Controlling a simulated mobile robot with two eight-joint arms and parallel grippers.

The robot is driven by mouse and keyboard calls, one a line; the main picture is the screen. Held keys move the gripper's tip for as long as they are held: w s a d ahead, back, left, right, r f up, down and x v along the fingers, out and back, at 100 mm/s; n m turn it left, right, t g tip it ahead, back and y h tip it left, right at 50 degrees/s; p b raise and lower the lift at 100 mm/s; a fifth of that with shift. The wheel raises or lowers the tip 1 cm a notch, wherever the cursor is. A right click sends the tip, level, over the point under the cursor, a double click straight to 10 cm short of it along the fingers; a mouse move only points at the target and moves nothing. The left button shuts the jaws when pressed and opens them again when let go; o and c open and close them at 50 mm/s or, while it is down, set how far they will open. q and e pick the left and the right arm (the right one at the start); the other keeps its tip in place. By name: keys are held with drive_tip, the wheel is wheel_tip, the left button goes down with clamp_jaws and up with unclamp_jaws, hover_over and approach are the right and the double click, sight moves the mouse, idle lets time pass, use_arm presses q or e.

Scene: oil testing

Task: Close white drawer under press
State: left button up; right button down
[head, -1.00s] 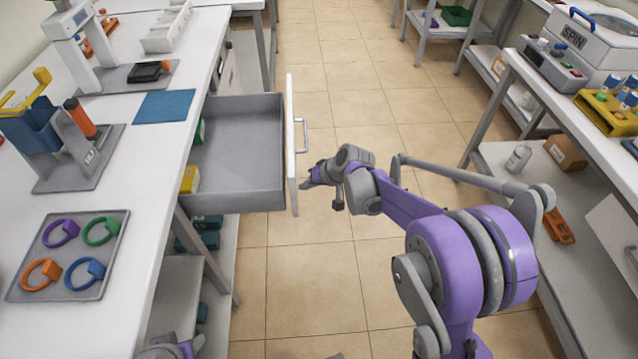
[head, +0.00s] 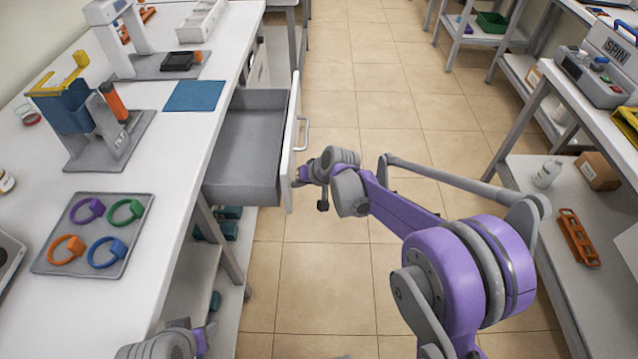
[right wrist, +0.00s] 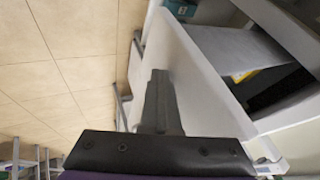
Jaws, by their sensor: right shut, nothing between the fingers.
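The white drawer front (head: 290,140) with its grey handle (head: 303,134) sticks out from the left bench, leaving the grey drawer box (head: 250,135) partly open. My right gripper (head: 304,174) is shut and empty at the outer face of the front, below the handle, seemingly touching it. In the right wrist view the shut fingers (right wrist: 160,100) lie over the white front (right wrist: 205,90); the exact contact is hidden. Part of my left gripper (head: 185,338) shows at the bottom left edge; its jaws cannot be made out.
The bench (head: 175,130) holds a blue holder (head: 68,110), a white-framed device (head: 120,40), a blue mat (head: 195,96) and a tray of coloured rings (head: 75,255). A shelf unit (head: 560,185) stands right. Tiled floor (head: 370,85) is clear between.

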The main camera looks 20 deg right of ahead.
drive_tip(key=w+a, duration=0.2)
drive_tip(key=a, duration=0.5)
drive_tip(key=w+a, duration=0.2)
drive_tip(key=a, duration=0.5)
drive_tip(key=w+a, duration=0.2)
drive_tip(key=a, duration=0.5)
use_arm(q)
drive_tip(key=shift+r, duration=0.15)
use_arm(e)
drive_tip(key=shift+a+r, duration=0.1)
drive_tip(key=shift+a, duration=0.1)
use_arm(q)
drive_tip(key=shift+d, duration=0.1)
use_arm(e)
drive_tip(key=shift+a, duration=0.1)
